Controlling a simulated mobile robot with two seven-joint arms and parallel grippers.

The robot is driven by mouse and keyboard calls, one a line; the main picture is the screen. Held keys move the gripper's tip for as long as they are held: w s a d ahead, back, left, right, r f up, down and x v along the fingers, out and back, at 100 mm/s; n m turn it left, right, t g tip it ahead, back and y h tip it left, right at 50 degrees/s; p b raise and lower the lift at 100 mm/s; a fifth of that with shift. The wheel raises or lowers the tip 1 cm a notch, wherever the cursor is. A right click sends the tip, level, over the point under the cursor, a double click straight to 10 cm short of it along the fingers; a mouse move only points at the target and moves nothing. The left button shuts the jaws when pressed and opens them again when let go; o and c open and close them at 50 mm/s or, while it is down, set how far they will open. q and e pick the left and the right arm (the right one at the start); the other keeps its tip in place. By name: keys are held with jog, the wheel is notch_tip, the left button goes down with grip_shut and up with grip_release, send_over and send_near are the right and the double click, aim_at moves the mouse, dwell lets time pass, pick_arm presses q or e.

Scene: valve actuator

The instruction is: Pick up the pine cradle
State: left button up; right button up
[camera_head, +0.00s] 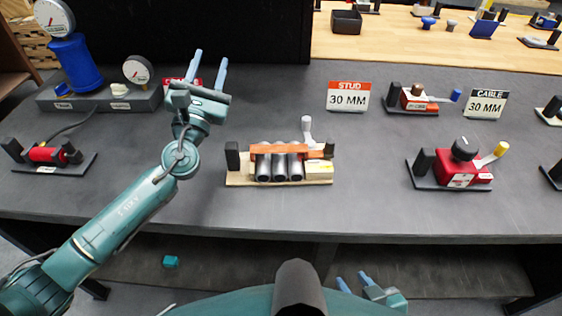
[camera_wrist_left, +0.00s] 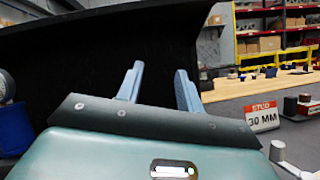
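The pine cradle (camera_head: 240,180) sits on the dark bench near the middle of the head view. It is a pale wooden base holding several grey cylinders (camera_head: 280,167) under an orange bar (camera_head: 270,150), with a black post at its left end and a light-grey lever behind. My left gripper (camera_head: 210,57) is open and empty, up and to the left of the cradle, its fingers pointing to the back of the bench. Its spread fingers also show in the left wrist view (camera_wrist_left: 159,70). My right gripper (camera_head: 352,279) is open and empty at the bottom, below the bench's front edge.
Small fixtures stand on the bench: a red one (camera_head: 48,156) at left, a red one with a black knob (camera_head: 463,174) at right, an orange one (camera_head: 412,100) behind. A blue gauge unit (camera_head: 76,65) is at back left. A STUD sign (camera_head: 348,97) stands behind the cradle.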

aim_at(232, 143)
pick_arm(q)
jog(key=s+d+f+n+g+y, duration=0.1)
jog(key=s+f+n, duration=0.1)
jog(key=s+f, duration=0.3)
jog(key=s+d+f+n+g+y, duration=0.1)
jog(key=s+f+n+g+y, duration=0.1)
jog(key=s+f, duration=0.3)
jog(key=s+d+f+n+g+y, duration=0.1)
jog(key=s+d+f+n+g, duration=0.1)
jog(key=s+f, duration=0.3)
jog(key=shift+s+f+n, duration=0.4)
jog(key=shift+f+n, duration=0.05)
jog(key=shift+n, duration=0.05)
jog(key=w, duration=1.1)
jog(key=shift+w+a+f, duration=0.25)
jog(key=shift+w+a, duration=0.05)
jog(key=shift+w, duration=0.05)
grip_shut()
jog(key=shift+r, duration=0.1)
